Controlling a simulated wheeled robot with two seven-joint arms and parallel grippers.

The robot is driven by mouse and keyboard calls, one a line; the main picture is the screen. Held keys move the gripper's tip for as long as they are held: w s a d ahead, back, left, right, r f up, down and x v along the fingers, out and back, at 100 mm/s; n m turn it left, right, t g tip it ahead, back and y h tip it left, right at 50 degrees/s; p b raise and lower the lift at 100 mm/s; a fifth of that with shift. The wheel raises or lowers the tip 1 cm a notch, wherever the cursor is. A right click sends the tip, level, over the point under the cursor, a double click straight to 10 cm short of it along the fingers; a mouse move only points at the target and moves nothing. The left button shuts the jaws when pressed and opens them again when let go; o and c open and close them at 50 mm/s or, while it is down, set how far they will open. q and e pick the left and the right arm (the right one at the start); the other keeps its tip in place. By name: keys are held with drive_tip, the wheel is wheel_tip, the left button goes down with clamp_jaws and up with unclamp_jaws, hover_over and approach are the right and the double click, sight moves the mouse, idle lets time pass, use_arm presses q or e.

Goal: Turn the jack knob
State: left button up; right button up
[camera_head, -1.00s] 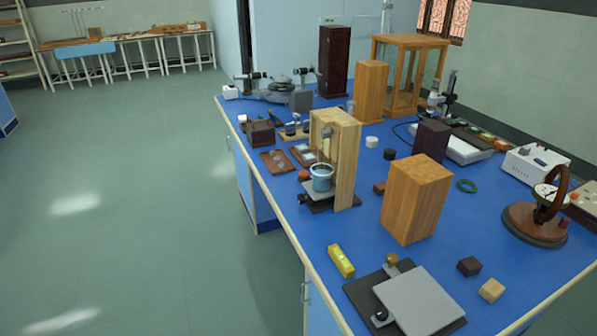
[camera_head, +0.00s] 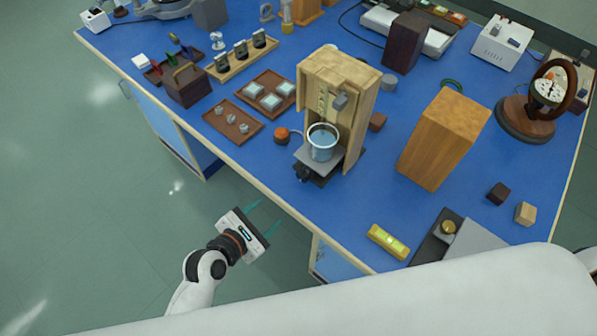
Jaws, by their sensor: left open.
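A small lab jack (camera_head: 322,166) stands in the wooden frame (camera_head: 340,75) on the blue bench, with a blue-white cup (camera_head: 323,143) on its plate. Its dark knob (camera_head: 303,173) sticks out at the front left, near the bench edge. A second, larger jack with a grey plate (camera_head: 475,240) is at the bottom right, partly hidden by my own white body; a brass knob (camera_head: 448,227) shows at its back corner. My left gripper (camera_head: 265,213) is open and empty, in front of the bench edge, below and left of the small jack's knob, apart from it. My right gripper is not in view.
A yellow level (camera_head: 388,242) lies near the front edge. A wooden block (camera_head: 444,138) stands right of the frame. Left of the jack are an orange-red round object (camera_head: 282,134) and a brown tray (camera_head: 233,122). The floor left of the bench is free.

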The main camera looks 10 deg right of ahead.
use_arm(q)
drive_tip(key=n+h, duration=0.1)
drive_tip(key=n, duration=0.1)
approach(301, 177)
drive_tip(key=x, duration=0.7)
drive_tip(key=shift+w+d+f, duration=0.15)
drive_tip(key=shift+f, duration=0.05)
drive_tip(key=shift+x, duration=0.8)
